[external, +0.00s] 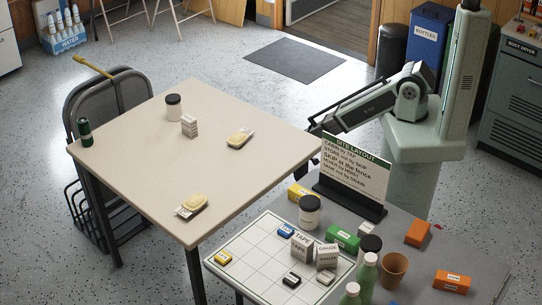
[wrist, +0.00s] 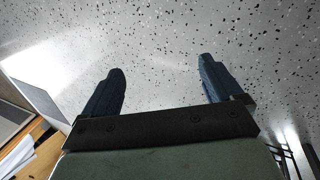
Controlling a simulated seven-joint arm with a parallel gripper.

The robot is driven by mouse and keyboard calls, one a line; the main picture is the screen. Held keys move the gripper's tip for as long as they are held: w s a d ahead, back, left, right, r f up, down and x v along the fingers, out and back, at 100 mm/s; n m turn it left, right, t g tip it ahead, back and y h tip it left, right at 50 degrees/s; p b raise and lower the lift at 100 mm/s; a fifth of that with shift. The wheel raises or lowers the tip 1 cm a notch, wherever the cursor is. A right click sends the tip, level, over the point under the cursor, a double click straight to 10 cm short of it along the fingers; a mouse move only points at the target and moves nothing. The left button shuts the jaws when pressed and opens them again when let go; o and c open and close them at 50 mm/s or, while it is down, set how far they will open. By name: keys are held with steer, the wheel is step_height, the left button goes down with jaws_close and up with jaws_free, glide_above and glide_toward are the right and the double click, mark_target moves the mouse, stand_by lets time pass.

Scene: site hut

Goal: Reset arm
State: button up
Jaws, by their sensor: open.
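My gripper (wrist: 161,66) is open in the wrist view, its two dark fingers wide apart with nothing between them. Only speckled floor shows beyond the fingertips. In the external view my arm reaches left from its column, bent low, toward the gap between the beige table (external: 215,100) and the grey table (external: 390,215). There the gripper end is small, dark and partly hidden near the beige table's right corner and the layout sign (external: 352,165).
The grey table holds a white grid board (external: 262,240), tape and gauze boxes (external: 302,246), bottles, a brown cup (external: 394,269) and orange boxes. A chair (external: 110,95) stands left. Open floor lies behind.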

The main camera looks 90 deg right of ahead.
steer(key=s+a+r+n+g+y, duration=0.1)
steer(key=s+a+r+n+g, duration=0.1)
steer(key=s+a, duration=0.6)
steer(key=s+a+r+n+g+y, duration=0.1)
steer(key=s+a+n+g+y, duration=0.1)
steer(key=s+a, duration=0.7)
steer(key=a+n+g, duration=0.1)
steer(key=a, duration=0.6)
steer(key=shift+a+r, duration=0.35)
